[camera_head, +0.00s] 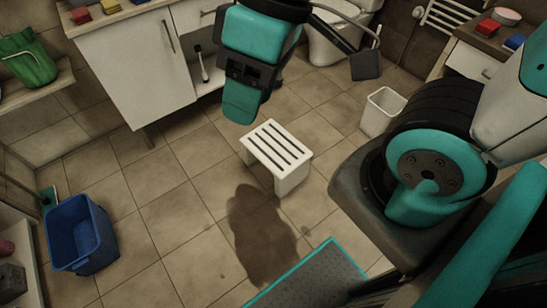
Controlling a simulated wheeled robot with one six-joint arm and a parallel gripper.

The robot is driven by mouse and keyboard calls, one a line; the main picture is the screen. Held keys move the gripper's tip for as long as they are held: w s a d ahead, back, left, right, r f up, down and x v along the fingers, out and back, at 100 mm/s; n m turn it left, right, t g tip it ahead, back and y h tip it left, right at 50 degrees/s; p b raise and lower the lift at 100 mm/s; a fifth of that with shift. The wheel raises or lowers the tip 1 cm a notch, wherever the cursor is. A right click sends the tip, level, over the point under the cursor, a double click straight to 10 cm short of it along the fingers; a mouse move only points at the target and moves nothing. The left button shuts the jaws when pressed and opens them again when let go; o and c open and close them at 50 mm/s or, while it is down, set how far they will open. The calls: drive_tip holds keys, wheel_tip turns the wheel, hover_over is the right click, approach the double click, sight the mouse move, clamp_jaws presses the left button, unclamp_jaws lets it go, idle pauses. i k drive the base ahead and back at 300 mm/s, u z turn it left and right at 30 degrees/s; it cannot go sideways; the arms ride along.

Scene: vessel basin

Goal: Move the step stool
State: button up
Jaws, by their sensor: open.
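The step stool (276,148) is small and white with a slatted top. It stands upright on the tiled floor in the middle of the view. My gripper (243,100) is above and a little left of the stool in the picture, teal and dark, pointing down. It is open, and nothing shows in it. It appears apart from the stool; the exact height between them is hard to tell. The stool's far legs are hidden under its top.
A white bin (382,112) stands right of the stool, near a toilet (335,45). A white cabinet (135,75) is at the back left. A blue bucket (82,236) stands at the lower left. The floor between bucket and stool is clear.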

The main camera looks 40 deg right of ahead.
sight(288, 160)
drive_tip(key=z, duration=1.35)
drive_tip(key=i, duration=1)
drive_tip(key=u, duration=2.4)
